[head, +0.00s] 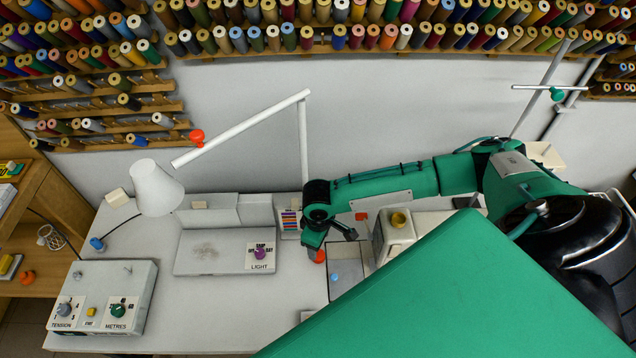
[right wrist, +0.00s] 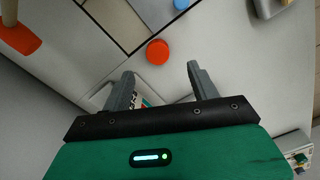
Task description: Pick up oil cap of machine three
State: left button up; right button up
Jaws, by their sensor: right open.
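My right arm reaches in from the right in the head view, and its gripper (head: 332,245) hangs above the table beside the cream machine (head: 395,236). In the right wrist view the gripper (right wrist: 160,75) is open, with nothing between its fingers. A round orange-red cap (right wrist: 157,51) lies just beyond the fingertips there, apart from them. In the head view an orange-red piece (head: 320,257) shows partly behind the gripper. The cream machine has a brass-yellow round part (head: 399,219) on top. I cannot read a machine number. My left gripper is not in view.
A grey box with a LIGHT knob (head: 260,254) and a control box (head: 103,297) stand to the left. A white lamp (head: 157,188) and its arm (head: 243,128) rise above the table. Thread spools line the wall. Clear table (head: 215,310) lies at front.

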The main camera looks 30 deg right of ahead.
aim_at(319, 254)
notch_tip(319, 254, down, 3)
jog(key=shift+r, duration=0.2)
jog(key=shift+w+f+p, duration=0.1)
jog(key=shift+f+p, duration=0.4)
jog(key=shift+p, duration=0.1)
notch_tip(319, 254, down, 3)
jog(key=shift+w+d+f+p, duration=0.1)
jog(key=shift+d+p, duration=0.05)
jog(key=shift+p, duration=0.4)
jog(key=shift+f, duration=0.5)
jog(key=c, duration=1.1)
